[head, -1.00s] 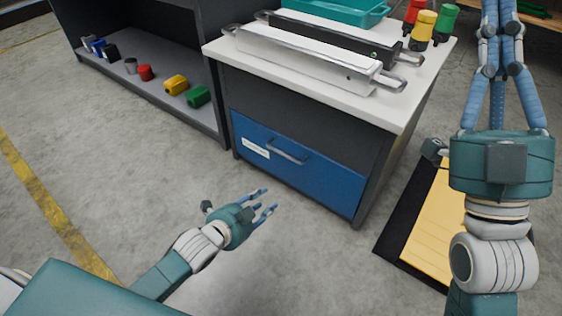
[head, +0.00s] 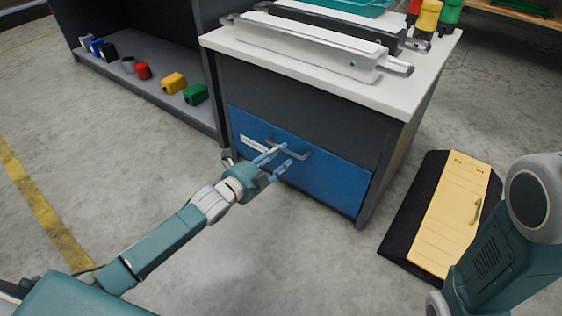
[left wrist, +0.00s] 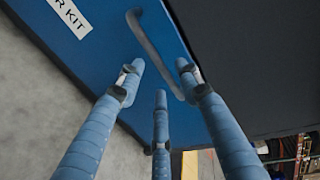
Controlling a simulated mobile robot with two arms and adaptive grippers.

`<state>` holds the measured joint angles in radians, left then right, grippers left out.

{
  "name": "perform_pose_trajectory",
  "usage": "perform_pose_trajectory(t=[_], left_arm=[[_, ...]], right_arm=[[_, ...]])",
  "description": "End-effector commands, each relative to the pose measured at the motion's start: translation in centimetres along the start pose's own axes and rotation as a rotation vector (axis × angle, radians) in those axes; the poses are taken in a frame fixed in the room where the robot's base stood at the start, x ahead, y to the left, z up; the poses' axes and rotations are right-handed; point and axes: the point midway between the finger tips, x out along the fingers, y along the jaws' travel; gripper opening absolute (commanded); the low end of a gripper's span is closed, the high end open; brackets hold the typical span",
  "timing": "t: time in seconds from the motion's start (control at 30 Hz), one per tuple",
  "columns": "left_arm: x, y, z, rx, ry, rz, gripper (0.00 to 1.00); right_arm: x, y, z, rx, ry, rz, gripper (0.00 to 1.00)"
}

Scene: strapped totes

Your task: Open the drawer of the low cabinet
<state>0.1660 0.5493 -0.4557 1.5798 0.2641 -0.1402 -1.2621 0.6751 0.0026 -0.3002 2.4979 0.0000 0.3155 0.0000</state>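The low grey cabinet has a white top (head: 385,92) and a blue drawer front (head: 335,184), which sits flush and shut. The drawer has a grey bar handle (head: 307,155) and a white label (head: 253,144). My left gripper (head: 279,156) is at the drawer front with its fingers apart and nothing between them. In the left wrist view, the handle (left wrist: 150,42) lies just beyond the fingertips, crossing the gap between the two upper fingers. I cannot tell whether any finger touches it. My right gripper is out of view; only part of my right arm shows.
A white strapped bar (head: 305,45) and a dark one lie on the cabinet top, near a teal tray (head: 350,5) and coloured bottles (head: 427,18). A shelf with small parts (head: 173,83) stands left. A yellow-fronted box (head: 452,215) lies right. Floor before the drawer is clear.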

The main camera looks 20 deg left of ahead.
Motion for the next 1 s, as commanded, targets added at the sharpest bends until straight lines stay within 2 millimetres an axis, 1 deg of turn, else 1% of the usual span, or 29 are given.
perform_pose_trajectory(t=[0.03,0.13,0.43,0.47,0.5,0.63,0.87,1.0], left_arm=[[0.66,0.27,0.0,-0.001,0.0,-0.001,0.35],[1.27,0.1,0.02,0.0,0.0,0.0,0.35],[1.47,-0.01,0.0,-0.001,0.0,0.002,0.35],[1.47,-0.02,0.0,-0.001,0.0,0.002,0.33],[1.46,-0.02,-0.01,-0.001,0.0,0.002,0.25],[1.46,-0.01,-0.01,-0.001,0.0,0.002,0.0],[1.42,0.0,-0.01,-0.001,0.0,0.002,0.0],[0.88,-0.04,-0.04,-0.001,0.0,0.003,0.0]], right_arm=[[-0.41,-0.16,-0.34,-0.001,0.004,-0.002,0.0],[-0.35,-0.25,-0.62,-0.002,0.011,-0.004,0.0],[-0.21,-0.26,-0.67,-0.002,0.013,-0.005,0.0],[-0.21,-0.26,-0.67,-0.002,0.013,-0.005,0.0],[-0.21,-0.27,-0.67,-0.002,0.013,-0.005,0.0],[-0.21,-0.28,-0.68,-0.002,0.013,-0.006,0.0],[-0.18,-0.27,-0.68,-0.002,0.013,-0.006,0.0],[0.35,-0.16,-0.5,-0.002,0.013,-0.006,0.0]])
